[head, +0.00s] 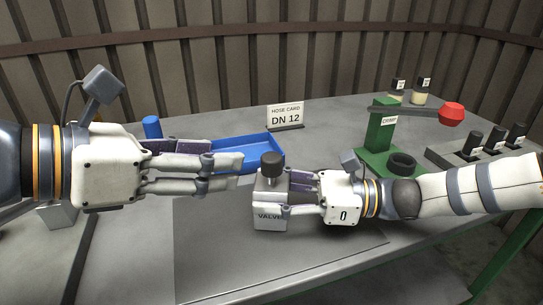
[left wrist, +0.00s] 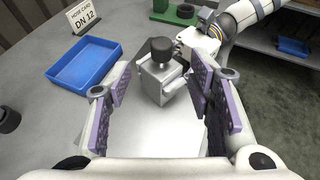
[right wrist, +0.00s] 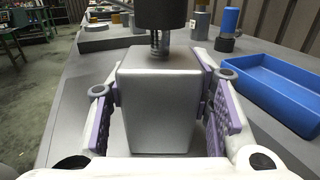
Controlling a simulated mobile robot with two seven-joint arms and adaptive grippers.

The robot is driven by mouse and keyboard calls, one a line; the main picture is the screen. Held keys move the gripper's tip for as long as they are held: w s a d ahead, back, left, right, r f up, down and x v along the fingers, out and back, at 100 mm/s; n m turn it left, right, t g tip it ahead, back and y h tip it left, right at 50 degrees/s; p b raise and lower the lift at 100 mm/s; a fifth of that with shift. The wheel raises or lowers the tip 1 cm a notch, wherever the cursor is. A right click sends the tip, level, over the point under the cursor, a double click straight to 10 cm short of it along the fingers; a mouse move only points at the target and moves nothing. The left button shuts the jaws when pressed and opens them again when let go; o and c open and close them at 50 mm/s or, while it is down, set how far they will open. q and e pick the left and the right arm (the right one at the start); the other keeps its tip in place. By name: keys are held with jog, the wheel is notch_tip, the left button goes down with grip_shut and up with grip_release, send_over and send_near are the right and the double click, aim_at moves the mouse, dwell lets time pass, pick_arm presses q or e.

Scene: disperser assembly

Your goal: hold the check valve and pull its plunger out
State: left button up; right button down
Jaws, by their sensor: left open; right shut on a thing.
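My left gripper (head: 237,172) is open and empty, just left of the valve. In the left wrist view the knob (left wrist: 162,50) and block lie ahead between its spread fingers.
A blue tray (head: 245,152) lies behind the grippers, with a blue cylinder (head: 151,127) to its left. A DN 12 hose card (head: 285,116) stands at the back. A green crimp press (head: 381,130) with a red-knobbed lever and a rack (head: 480,155) of black-topped parts stand right.

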aim_at(269, 158)
pick_arm(q)
jog(key=x, duration=1.1)
jog(key=shift+d+f, duration=0.1)
jog(key=shift+d, duration=0.1)
